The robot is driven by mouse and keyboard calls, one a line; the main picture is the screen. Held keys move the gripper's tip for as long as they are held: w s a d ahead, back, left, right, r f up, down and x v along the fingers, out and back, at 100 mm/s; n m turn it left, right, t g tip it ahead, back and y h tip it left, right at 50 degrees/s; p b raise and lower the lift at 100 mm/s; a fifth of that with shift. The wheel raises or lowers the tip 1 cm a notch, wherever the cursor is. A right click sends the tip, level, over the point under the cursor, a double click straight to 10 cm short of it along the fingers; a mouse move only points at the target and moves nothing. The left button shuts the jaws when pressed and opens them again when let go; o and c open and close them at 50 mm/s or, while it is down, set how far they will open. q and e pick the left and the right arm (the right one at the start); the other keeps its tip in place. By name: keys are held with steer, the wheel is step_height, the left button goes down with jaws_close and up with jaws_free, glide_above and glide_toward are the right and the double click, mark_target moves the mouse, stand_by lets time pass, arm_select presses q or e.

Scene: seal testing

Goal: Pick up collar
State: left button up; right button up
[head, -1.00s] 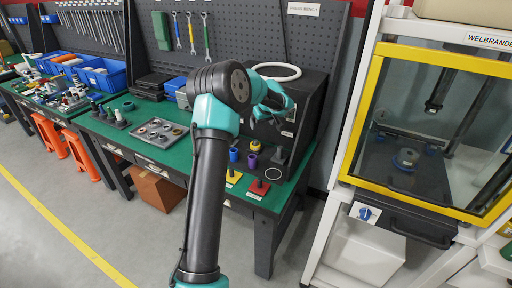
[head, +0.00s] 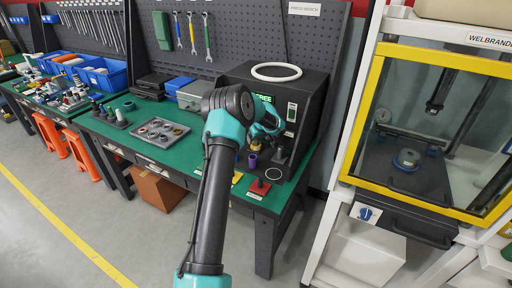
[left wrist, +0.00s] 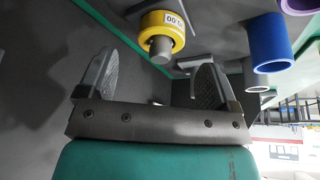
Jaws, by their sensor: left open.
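A yellow collar (left wrist: 163,35) with a white label sits around a grey post in the left wrist view, beyond and between my open fingers. A blue collar (left wrist: 262,45) and a purple collar (left wrist: 298,5) are to its right, outside the fingers. My left gripper (left wrist: 150,80) is open with nothing between the fingers. In the head view its fingers are mostly hidden behind the teal wrist. My right gripper is not in view.
A black press box (head: 308,100) with a green "FREE" display and a white ring on top stands behind my gripper. A tray of small parts (head: 160,131) is to the left. A yellow-framed cabinet (head: 362,110) stands right.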

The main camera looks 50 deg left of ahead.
mark_target(257, 141)
arm_select(q)
steer(key=shift+x, duration=2.65)
steer(key=shift+r, duration=0.1)
steer(key=c, duration=1.3)
steer(key=shift+r, duration=5.05)
